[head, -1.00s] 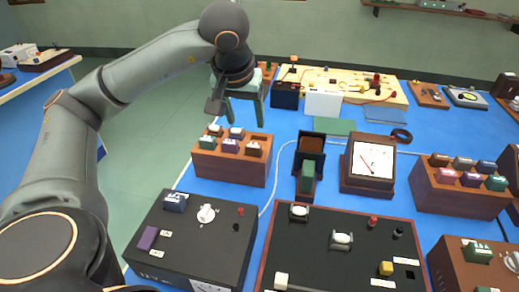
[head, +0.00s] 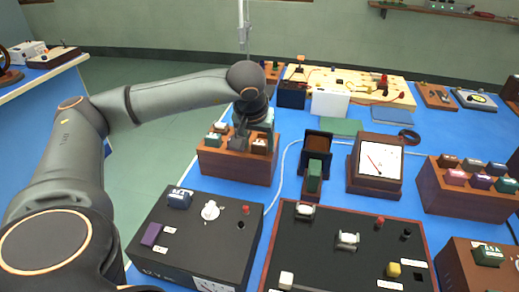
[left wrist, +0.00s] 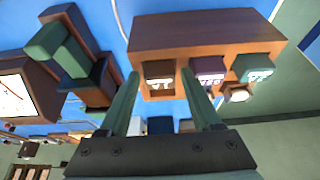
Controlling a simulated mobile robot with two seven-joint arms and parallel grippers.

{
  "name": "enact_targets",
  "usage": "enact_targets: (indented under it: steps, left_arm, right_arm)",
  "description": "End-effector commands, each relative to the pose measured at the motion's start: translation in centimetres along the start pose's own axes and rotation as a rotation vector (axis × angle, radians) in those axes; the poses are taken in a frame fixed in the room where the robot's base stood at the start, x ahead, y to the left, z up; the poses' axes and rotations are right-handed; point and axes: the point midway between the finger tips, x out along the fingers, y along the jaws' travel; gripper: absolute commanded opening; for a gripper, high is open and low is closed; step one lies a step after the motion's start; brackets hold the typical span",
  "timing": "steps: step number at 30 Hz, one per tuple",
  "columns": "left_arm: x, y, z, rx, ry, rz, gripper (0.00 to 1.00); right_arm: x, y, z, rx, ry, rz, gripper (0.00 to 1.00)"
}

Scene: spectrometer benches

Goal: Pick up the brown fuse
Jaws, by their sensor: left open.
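The brown fuse (left wrist: 160,82) sits in the wooden fuse block (left wrist: 205,38) at the block's end, beside a purple fuse (left wrist: 208,70) and a green fuse (left wrist: 254,68). In the head view the brown fuse (head: 259,146) is at the front right of the block (head: 232,167), partly covered by my gripper. My left gripper (head: 254,139) is open and low over the block. In the left wrist view its two fingers stand on either side of the brown fuse. I cannot tell whether they touch it. My right gripper is not in view.
A black box with a white knob (head: 210,210) stands in front of the block. A holder with a green fuse (head: 314,178) and a wooden meter (head: 378,160) stand to the right. Another fuse rack (head: 465,199) is at the far right.

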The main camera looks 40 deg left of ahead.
Motion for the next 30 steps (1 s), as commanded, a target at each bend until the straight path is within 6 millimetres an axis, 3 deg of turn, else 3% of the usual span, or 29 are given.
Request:
enact_targets:
  steps: [4, 21, 30]
  left_arm:
    - [-0.03, 0.02, 0.00, 0.000, 0.000, 0.000, 0.64]
    - [-0.08, 0.04, -0.01, 0.000, 0.000, 0.001, 0.00]
    - [-0.17, 0.04, -0.06, 0.000, 0.001, 0.001, 0.00]
  right_arm:
    - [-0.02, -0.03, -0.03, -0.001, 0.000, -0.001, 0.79]
    - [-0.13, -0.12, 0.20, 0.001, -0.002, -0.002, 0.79]
    - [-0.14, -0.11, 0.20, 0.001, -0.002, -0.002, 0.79]
